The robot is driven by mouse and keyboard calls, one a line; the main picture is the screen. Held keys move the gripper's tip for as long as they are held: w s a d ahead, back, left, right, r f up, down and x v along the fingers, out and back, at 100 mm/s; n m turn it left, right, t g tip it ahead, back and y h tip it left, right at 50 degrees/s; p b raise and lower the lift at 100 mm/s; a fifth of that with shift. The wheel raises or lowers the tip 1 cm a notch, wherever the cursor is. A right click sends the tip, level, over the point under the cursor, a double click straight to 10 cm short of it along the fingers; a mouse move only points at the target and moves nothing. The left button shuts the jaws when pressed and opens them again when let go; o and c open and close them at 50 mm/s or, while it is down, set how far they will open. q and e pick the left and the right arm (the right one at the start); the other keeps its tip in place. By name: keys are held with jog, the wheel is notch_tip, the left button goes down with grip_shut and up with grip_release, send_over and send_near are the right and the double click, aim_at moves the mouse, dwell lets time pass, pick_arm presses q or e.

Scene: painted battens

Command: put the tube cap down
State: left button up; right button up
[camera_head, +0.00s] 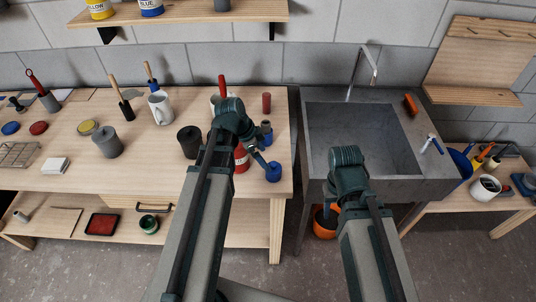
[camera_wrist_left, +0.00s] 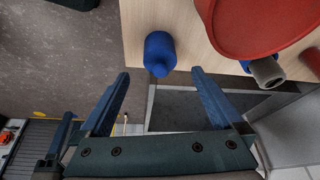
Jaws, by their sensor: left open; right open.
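A small blue piece with a narrow tip, which looks like the tube cap (camera_head: 273,173), sits on the wooden bench near its front right corner. In the left wrist view the blue cap (camera_wrist_left: 160,50) stands ahead of my left gripper (camera_wrist_left: 160,80), roughly midway between its fingers. The fingers are open and spread wide, with nothing between them. In the head view my left gripper (camera_head: 260,160) is just beside the cap, above the bench edge. My right arm's near links show in front of the sink, but its gripper fingers are hidden.
A red container (camera_wrist_left: 255,25) stands close to the cap, with a grey and blue piece (camera_wrist_left: 267,72) beside it. A dark canister (camera_head: 189,142) and a white mug (camera_head: 160,108) are further left.

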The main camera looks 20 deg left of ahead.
pick_arm(q)
jog(key=s+d+n+g+y+p, duration=0.1)
jog(key=s+d+n+g+y, duration=0.1)
jog(key=s+d+n+y, duration=0.3)
jog(key=s+d+n, duration=0.3)
jog(key=s+d, duration=0.4)
jog(key=d, duration=0.1)
jog(key=shift+s+d+r, duration=0.25)
jog(key=shift+d+r, duration=0.1)
pick_arm(e)
notch_tip(320, 180, up, 2)
jog(key=shift+r, duration=0.1)
pick_arm(q)
notch_tip(320, 180, down, 4)
jog(key=b, duration=0.3)
jog(key=shift+r, duration=0.35)
jog(key=shift+c, duration=0.2)
pick_arm(e)
notch_tip(320, 180, down, 3)
jog(key=shift+f, duration=0.15)
